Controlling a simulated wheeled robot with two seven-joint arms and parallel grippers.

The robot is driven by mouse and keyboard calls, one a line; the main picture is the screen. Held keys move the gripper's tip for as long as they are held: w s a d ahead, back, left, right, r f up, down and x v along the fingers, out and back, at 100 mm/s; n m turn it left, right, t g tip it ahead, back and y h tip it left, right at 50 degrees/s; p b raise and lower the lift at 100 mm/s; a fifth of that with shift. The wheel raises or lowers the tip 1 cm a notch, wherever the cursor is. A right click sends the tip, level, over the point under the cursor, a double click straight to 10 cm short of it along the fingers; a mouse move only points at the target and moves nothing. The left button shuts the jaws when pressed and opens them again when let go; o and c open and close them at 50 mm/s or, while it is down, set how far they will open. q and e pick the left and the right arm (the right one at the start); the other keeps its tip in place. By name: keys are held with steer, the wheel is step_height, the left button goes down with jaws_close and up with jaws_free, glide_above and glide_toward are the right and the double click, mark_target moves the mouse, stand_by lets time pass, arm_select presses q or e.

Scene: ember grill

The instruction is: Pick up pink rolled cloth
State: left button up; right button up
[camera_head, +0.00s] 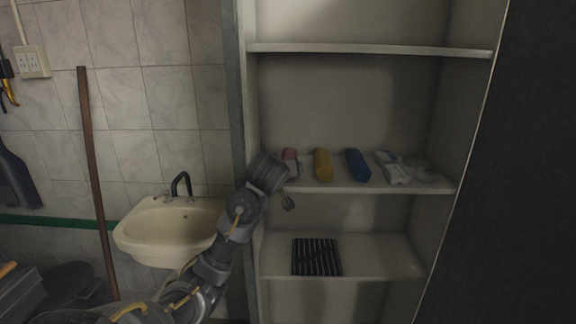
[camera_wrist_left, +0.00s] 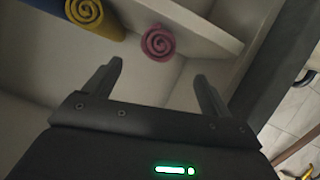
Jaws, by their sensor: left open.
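The pink rolled cloth (camera_head: 290,154) lies at the left end of the middle shelf, partly hidden behind my left gripper in the head view. In the left wrist view its pink spiral end (camera_wrist_left: 159,43) shows at the shelf edge, beyond and roughly between the fingertips. My left gripper (camera_wrist_left: 159,72) is open and empty, apart from the cloth. In the head view the left gripper (camera_head: 290,187) is in front of the shelf edge, a little below the cloth. My right gripper is not in view.
A yellow roll (camera_head: 322,164) and a blue roll (camera_head: 358,165) lie to the right of the pink one, then whitish cloths (camera_head: 392,168). A black ribbed rack (camera_head: 316,257) is on the shelf below. The cabinet's left side panel (camera_head: 240,120) is close to my arm. A sink (camera_head: 165,230) stands left.

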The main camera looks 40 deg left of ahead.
arm_select(q)
steer(key=x, duration=0.2)
steer(key=p+x, duration=0.1)
steer(key=x, duration=0.1)
steer(key=r+x, duration=0.1)
steer(key=x, duration=0.1)
steer(key=shift+w+a+r, duration=0.1)
steer(key=shift+a+r, duration=0.05)
steer(key=shift+a, duration=0.1)
steer(key=shift+w+a+p, duration=0.15)
steer(key=shift+w+p, duration=0.25)
steer(key=shift+p, duration=0.3)
steer(key=x, duration=0.2)
steer(key=p+x, duration=0.1)
steer(key=shift+w+a+f, duration=0.1)
steer(key=shift+w+f, duration=0.1)
steer(key=shift+f, duration=0.25)
steer(key=shift+w+a+f, duration=0.1)
steer(key=shift+w+f, duration=0.1)
steer(key=shift+w, duration=0.05)
steer(key=shift+c, duration=0.4)
